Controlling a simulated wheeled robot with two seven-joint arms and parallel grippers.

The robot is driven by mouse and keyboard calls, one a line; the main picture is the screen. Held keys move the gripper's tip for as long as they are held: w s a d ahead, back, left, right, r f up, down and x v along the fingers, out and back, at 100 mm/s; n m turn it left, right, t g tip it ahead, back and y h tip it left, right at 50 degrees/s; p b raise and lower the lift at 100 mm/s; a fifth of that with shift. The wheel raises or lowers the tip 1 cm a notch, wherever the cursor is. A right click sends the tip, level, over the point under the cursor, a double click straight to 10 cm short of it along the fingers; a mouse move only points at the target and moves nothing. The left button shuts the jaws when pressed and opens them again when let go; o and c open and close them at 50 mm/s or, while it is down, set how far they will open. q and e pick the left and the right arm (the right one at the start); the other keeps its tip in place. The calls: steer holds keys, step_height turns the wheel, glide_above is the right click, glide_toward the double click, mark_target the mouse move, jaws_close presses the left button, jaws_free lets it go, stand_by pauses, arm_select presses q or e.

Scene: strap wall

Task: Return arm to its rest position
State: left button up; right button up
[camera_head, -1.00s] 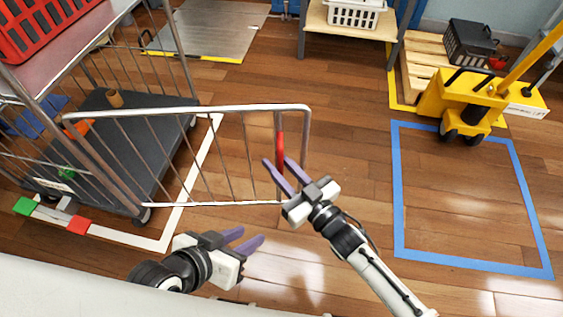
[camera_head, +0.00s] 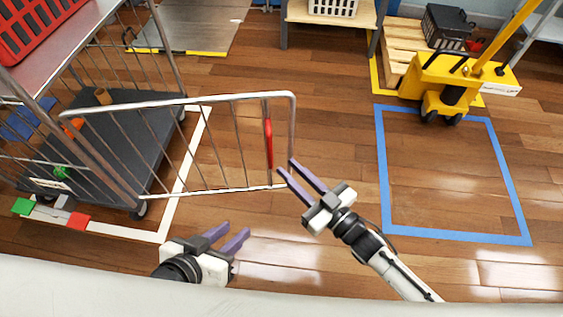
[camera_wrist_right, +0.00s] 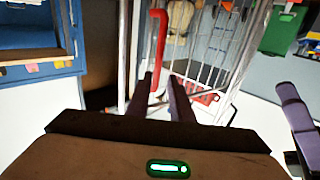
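My right gripper (camera_head: 285,166) is open and empty. In the head view its purple fingertips are beside the lower right corner of the cage gate (camera_head: 225,98), just right of and below the red handle (camera_head: 269,145). In the right wrist view, the red handle (camera_wrist_right: 160,45) stands ahead of my right gripper (camera_wrist_right: 158,76), in line with the gap between its fingers; no contact shows. My left gripper (camera_head: 239,228) is open and empty, low in the head view, left of the right gripper and below the gate.
The gate swings out from a wire cage cart with a dark deck (camera_head: 125,145) at left. A yellow pallet truck (camera_head: 445,85) stands at upper right, behind a blue taped rectangle (camera_head: 383,170). The floor inside the tape is clear. A shelf with a white basket (camera_head: 333,8) is at the back.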

arm_select(q)
steer(key=shift+s+a, duration=0.1)
steer(key=shift+s, duration=0.1)
arm_select(e)
steer(key=shift+s+d, duration=0.3)
steer(key=shift+d, duration=0.05)
arm_select(q)
steer(key=shift+r, duration=0.1)
